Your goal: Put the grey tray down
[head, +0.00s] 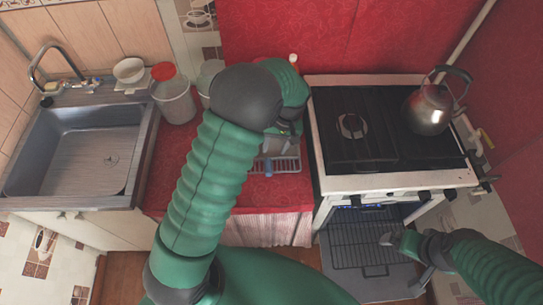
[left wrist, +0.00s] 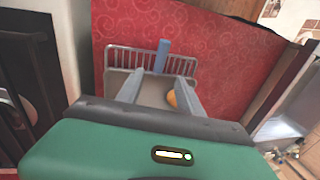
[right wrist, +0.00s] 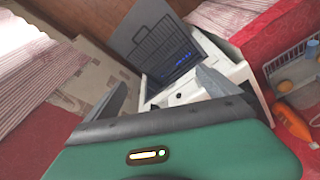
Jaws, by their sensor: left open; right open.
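The grey tray (head: 285,166) with a slotted rim lies on the red counter left of the stove, partly hidden by my left arm in the head view. In the left wrist view its slotted rim (left wrist: 120,57) shows beyond the fingers. My left gripper (head: 285,132) is open above the tray, with its fingers (left wrist: 158,90) apart over it; I cannot tell whether they touch it. My right gripper (head: 390,240) is open and empty above the lowered oven door. The tray's rim also shows at the right wrist view's right edge (right wrist: 292,62).
A blue item (left wrist: 161,55) and an orange item (left wrist: 171,98) are at the tray. The stove (head: 385,135) with a kettle (head: 428,108) stands right; its oven door (head: 365,270) is down. A sink (head: 75,150), a red-lidded jar (head: 173,95) and a bowl (head: 129,70) are left.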

